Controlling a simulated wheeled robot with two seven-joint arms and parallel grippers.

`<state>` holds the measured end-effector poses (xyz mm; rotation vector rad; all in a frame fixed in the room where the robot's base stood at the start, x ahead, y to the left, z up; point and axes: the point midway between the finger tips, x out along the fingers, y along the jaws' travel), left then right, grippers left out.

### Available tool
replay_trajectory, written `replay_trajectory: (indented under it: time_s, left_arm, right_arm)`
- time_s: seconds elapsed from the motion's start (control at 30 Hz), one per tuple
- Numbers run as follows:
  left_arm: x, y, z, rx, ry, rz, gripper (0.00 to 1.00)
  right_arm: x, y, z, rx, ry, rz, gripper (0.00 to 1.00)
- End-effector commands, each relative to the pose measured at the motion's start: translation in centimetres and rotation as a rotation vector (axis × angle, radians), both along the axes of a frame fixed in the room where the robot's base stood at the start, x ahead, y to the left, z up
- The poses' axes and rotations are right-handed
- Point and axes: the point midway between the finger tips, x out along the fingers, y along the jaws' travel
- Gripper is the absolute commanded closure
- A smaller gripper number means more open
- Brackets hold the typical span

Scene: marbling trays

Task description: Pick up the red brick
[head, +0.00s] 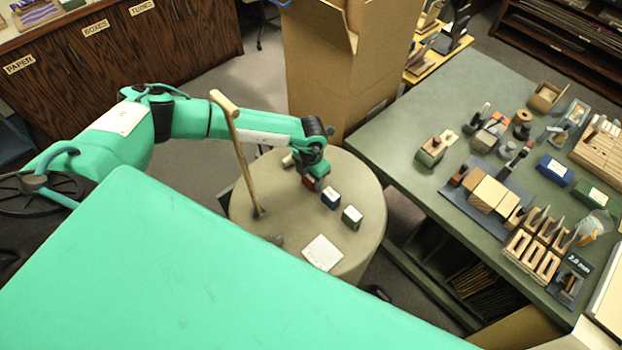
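The red brick (311,184) is on the round pale table (247,205), partly hidden under my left gripper (313,176). The gripper points down from above and its fingertips are at the brick. The fingers are too small and dark to show whether they are open or closed on it. My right gripper is not in view.
A long wooden-handled stick (239,150) rises left of the gripper. A white paper (322,252) lies near the table's front. A tall cardboard box (330,75) stands behind. The green workbench (405,140) at right holds tools and blocks.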

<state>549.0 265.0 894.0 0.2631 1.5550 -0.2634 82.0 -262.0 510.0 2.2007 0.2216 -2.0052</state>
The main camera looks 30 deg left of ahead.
Motion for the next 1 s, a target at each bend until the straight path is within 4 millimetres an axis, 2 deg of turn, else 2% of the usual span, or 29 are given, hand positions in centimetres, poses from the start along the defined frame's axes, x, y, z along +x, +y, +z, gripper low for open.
replay_trajectory:
  time_s: [0.03, 0.07, 0.33, 0.47, 0.87, 1.0]
  left_arm:
    - [0.0, 0.0, 0.0, 0.000, 0.000, 0.000, 0.72]
    - [0.0, 0.0, 0.0, 0.000, 0.000, 0.000, 0.78]
    - [0.0, 0.0, 0.1, 0.000, -0.001, 0.000, 0.78]
    - [0.1, 0.0, 1.1, -0.002, -0.003, 0.000, 0.78]
    - [0.1, 0.0, 8.2, -0.001, -0.004, -0.001, 0.78]
    - [-0.1, -1.1, 9.9, -0.004, 0.001, -0.007, 0.78]
  right_arm:
    - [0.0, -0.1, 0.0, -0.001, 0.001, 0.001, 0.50]
    - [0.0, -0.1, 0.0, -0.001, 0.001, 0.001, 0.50]
    - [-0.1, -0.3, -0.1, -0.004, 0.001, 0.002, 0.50]
    - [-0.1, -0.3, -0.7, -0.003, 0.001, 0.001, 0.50]
    - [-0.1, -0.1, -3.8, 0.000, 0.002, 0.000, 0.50]
    - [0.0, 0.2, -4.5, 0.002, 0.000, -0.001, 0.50]
